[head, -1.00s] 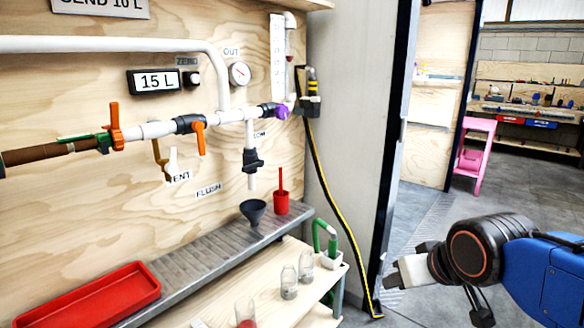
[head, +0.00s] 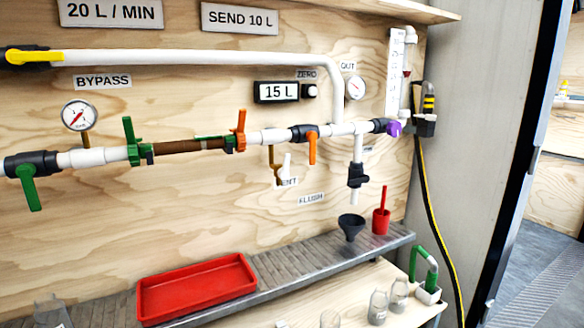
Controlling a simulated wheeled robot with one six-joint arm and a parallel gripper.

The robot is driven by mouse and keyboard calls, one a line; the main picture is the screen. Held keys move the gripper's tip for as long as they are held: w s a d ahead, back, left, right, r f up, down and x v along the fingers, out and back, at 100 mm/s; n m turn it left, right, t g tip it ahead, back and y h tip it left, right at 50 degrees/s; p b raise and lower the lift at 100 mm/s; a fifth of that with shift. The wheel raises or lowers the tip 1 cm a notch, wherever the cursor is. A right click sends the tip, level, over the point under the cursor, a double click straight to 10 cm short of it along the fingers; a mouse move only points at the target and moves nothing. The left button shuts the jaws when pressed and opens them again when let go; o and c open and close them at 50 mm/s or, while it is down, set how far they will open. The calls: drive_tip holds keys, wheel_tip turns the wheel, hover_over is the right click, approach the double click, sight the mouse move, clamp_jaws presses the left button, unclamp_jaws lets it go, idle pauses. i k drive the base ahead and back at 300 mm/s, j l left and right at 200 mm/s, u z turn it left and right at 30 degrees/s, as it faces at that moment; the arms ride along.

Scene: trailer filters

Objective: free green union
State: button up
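The green union (head: 132,142) shows in the head view at the left end of the brown filter cartridge (head: 185,146). It is a green collar around the white pipe, with one wing pointing up and one down. Its left side meets the white pipe (head: 88,157), and its right side meets the brown cartridge. An orange union (head: 239,131) sits at the cartridge's right end, its wing pointing up. No gap shows at either union. My gripper is out of the picture.
A dark valve with a green lever (head: 28,187) hanging down is at far left. A pressure gauge (head: 78,115) stands above the pipe. A red tray (head: 196,287) lies on the grey shelf below. An orange-lever valve (head: 312,146) is right of the filter.

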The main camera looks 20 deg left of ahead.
sight(133, 146)
drive_tip(key=u, duration=1.5)
